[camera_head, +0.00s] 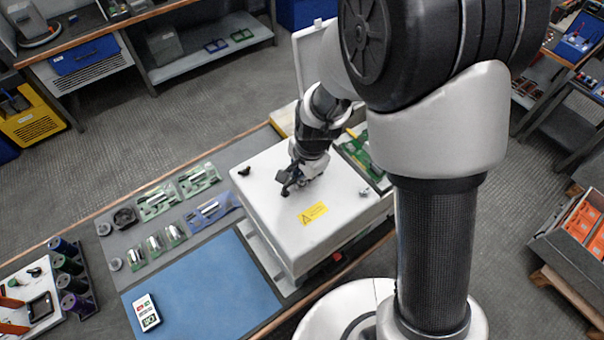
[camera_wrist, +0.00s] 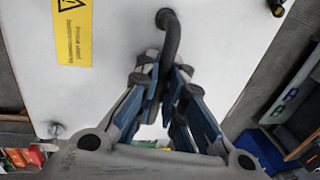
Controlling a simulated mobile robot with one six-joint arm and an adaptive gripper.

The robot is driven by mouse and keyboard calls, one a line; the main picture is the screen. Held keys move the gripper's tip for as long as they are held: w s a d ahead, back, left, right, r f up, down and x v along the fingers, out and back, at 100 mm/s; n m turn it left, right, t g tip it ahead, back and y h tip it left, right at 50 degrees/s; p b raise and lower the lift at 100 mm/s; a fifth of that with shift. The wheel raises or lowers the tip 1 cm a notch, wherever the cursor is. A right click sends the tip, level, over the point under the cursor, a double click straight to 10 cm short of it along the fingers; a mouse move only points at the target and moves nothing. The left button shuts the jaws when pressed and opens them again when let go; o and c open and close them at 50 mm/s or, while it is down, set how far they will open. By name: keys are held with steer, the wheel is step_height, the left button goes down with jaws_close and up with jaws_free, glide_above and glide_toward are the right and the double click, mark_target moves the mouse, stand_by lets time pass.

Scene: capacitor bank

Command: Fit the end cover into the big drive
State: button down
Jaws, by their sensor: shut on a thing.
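The end cover (camera_head: 275,215) is a white panel with a yellow warning label (camera_head: 313,213) and small knobs near its edges. It lies over the big drive (camera_head: 325,268), whose grey side shows below the cover at the front. I cannot tell whether the cover is seated or slightly above the drive. My gripper (camera_head: 289,184) is at the middle of the cover. In the wrist view my gripper (camera_wrist: 165,90) is shut on the cover's dark curved handle (camera_wrist: 169,35). The seam under the cover is mostly hidden.
A green circuit board (camera_head: 358,152) shows behind the cover, near an upright white panel (camera_head: 312,48). Left are capacitors (camera_head: 154,246), a blue mat (camera_head: 205,290) and a meter (camera_head: 146,312). The mat is mostly clear.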

steer(key=shift+f, duration=0.3)
steer(key=c, duration=1.6)
jaws_free()
steer(key=shift+r, duration=0.1)
step_height(320, 180, up, 11)
steer(key=s+d, duration=0.1)
steer(key=s, duration=0.1)
steer(key=s+d+r+n+t+b, duration=0.1)
steer(key=s+d+n+b, duration=0.4)
steer(key=s, duration=0.4)
steer(key=s+d+r+n+t+h+b, duration=0.1)
steer(key=s+d+r+n+b, duration=0.1)
steer(key=s+d+n+b, duration=0.3)
steer(key=s+d+n, duration=0.1)
steer(key=s, duration=0.2)
steer(key=shift+s+d+r+t, duration=0.2)
steer(key=shift+s+d+t, duration=0.1)
steer(key=shift+s+t, duration=0.1)
